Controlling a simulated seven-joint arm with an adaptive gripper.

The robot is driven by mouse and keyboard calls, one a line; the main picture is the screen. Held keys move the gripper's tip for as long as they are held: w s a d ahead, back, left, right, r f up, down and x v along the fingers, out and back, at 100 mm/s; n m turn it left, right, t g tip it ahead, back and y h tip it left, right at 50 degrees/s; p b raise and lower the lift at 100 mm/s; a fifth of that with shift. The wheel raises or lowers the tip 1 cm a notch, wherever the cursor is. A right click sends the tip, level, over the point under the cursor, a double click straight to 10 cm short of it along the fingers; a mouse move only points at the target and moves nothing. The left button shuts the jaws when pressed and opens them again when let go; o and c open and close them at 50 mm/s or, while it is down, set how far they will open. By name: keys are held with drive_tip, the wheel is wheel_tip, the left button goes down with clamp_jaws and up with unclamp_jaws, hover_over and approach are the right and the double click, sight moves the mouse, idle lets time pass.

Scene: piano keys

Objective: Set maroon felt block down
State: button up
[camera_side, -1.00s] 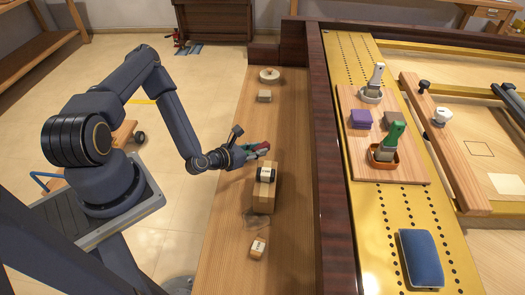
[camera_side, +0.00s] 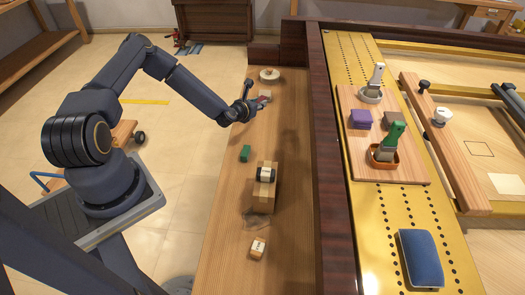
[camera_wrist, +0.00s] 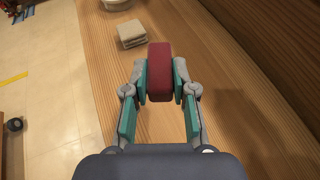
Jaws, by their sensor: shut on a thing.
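The maroon felt block (camera_wrist: 160,72) sits upright between the two fingers in the wrist view. My gripper (camera_wrist: 160,80) is shut on it, with the teal and grey fingers against its two sides. In the side view my gripper (camera_side: 264,101) is over the far part of the wooden bench, close to a beige block (camera_side: 265,94). There the maroon block shows only as a small patch of red at the fingers. The beige block (camera_wrist: 132,34) lies just beyond and left of the maroon block in the wrist view. I cannot tell the block's exact height.
A green block (camera_side: 245,153) lies on the bench (camera_side: 228,215) behind my gripper. A brown box (camera_side: 264,190) with a dark roll on it stands nearer the camera. A round pale disc (camera_side: 270,74) lies at the far end. A dark wooden rail (camera_side: 335,200) borders the bench's right side.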

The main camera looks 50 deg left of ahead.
hover_over(265, 120)
wheel_tip(265, 120, down, 6)
drive_tip(key=shift+s+d+r, duration=0.1)
drive_tip(key=shift+s+r, duration=0.05)
drive_tip(key=shift+f, duration=1.65)
drive_tip(key=o, duration=0.9)
drive_tip(key=shift+f, duration=0.15)
